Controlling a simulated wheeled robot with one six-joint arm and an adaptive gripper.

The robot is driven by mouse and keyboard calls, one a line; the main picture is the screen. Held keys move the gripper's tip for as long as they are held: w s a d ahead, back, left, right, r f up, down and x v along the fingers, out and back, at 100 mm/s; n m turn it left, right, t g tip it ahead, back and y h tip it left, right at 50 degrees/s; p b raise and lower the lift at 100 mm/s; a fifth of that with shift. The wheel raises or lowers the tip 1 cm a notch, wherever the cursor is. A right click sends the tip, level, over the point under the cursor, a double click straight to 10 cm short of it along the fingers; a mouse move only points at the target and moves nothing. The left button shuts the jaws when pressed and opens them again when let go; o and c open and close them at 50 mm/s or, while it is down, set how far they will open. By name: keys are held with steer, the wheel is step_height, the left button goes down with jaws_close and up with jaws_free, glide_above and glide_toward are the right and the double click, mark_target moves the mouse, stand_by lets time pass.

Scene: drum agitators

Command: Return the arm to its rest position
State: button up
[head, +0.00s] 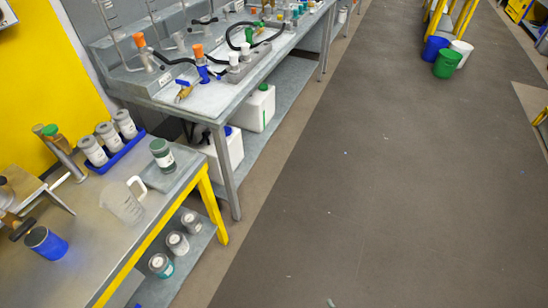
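My arm and my gripper do not show in the head view, the only view given. I cannot tell how the arm is posed or whether the gripper is open, shut or holding anything. The task names no other object.
A yellow-edged bench (105,255) at lower left holds a blue tray (118,158) of grey containers, a clear jug (120,203) and a blue can (46,243). A cluttered grey bench (210,100) stands behind. Buckets, one green (447,63), stand far right. The grey floor (385,185) is mostly clear.

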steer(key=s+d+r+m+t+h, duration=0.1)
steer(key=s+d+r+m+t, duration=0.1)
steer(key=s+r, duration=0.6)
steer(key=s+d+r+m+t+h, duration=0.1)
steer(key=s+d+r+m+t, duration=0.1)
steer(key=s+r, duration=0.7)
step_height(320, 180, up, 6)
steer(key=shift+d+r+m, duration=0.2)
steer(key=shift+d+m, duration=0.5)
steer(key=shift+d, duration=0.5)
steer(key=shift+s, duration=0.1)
